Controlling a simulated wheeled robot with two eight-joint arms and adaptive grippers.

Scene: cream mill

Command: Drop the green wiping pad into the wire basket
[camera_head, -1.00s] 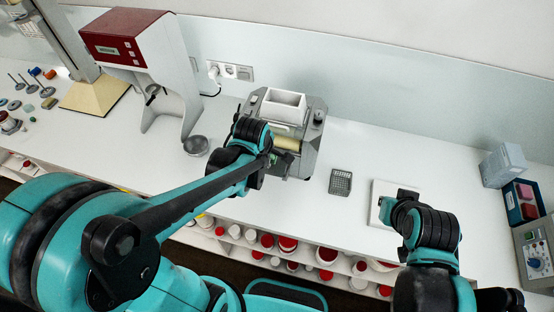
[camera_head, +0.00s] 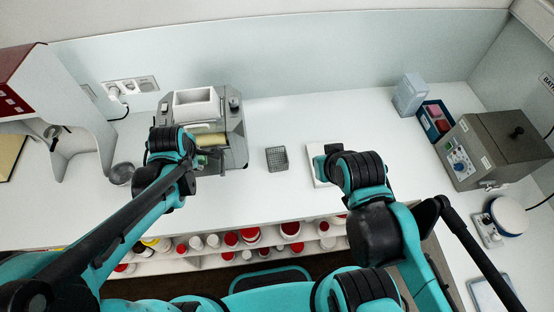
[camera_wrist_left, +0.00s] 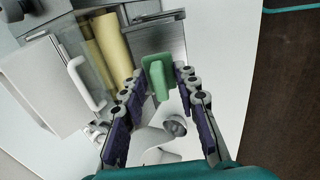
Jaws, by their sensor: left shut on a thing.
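My left gripper (camera_head: 208,165) is in front of the mill. In the left wrist view its fingers (camera_wrist_left: 158,92) are shut on the green wiping pad (camera_wrist_left: 157,75), which sits between the fingertips. In the head view I cannot clearly make out the pad. The wire basket (camera_head: 277,158), small, dark grey and meshed, stands upright on the bench to the right of the mill and of the left gripper. My right gripper (camera_head: 322,160) is over a flat white item to the right of the basket, and its fingers are mostly hidden by its own wrist.
The grey mill (camera_head: 240,125) with its white hopper and cream rollers (camera_wrist_left: 107,50) is close to my left gripper. A small metal dish (camera_head: 122,173) lies to its left. The white bench is clear around the basket. A shelf with red-lidded jars (camera_head: 250,235) runs below.

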